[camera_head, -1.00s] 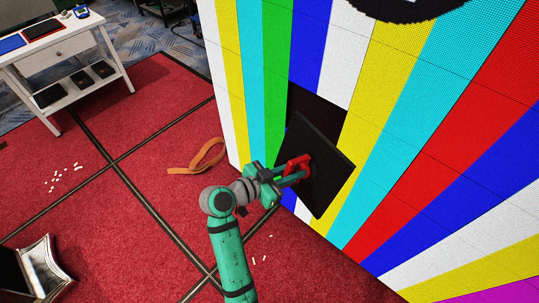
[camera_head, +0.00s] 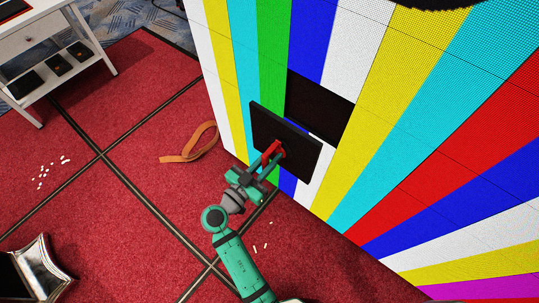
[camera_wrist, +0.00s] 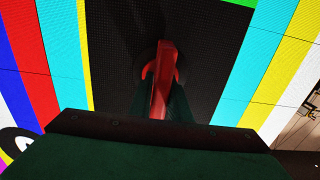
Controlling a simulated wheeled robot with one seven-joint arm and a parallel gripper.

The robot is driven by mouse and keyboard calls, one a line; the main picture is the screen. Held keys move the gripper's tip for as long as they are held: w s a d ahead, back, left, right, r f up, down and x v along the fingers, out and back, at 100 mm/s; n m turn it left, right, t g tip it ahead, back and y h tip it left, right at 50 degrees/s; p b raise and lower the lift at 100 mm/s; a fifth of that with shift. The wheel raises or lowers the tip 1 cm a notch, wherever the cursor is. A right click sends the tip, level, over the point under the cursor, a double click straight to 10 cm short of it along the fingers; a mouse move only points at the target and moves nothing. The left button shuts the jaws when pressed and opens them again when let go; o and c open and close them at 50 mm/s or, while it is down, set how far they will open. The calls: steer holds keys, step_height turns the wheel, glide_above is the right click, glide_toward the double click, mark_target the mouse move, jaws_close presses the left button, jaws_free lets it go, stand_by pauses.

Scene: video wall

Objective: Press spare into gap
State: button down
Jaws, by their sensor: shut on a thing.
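The spare (camera_head: 298,143), a black square panel with a red handle (camera_head: 269,156) on its back, is held by my gripper (camera_head: 262,166). My gripper is shut on the red handle. The spare stands in front of the video wall, low and left of the gap (camera_head: 322,105), and hides part of it. The gap is a dark square opening among the coloured stripes. In the wrist view the spare (camera_wrist: 120,70) fills the middle, with the red handle (camera_wrist: 163,75) upright in it. Whether the spare touches the wall cannot be told.
The lit video wall (camera_head: 420,130) rises on the right. An orange strap (camera_head: 190,147) lies on the red carpet near its foot. Small white pieces (camera_head: 50,172) are scattered on the carpet. A white table (camera_head: 50,50) stands upper left, and a silver-edged object (camera_head: 42,270) lower left.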

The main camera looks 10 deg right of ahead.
mark_target(277, 151)
steer(key=shift+x, duration=1.65)
steer(key=shift+w+d+r, duration=0.15)
steer(key=shift+w+d, duration=0.25)
steer(key=shift+d, duration=0.2)
steer(key=shift+x, duration=0.9)
steer(key=shift+w+d, duration=0.4)
steer(key=shift+d, duration=0.05)
steer(key=shift+x, duration=4.6)
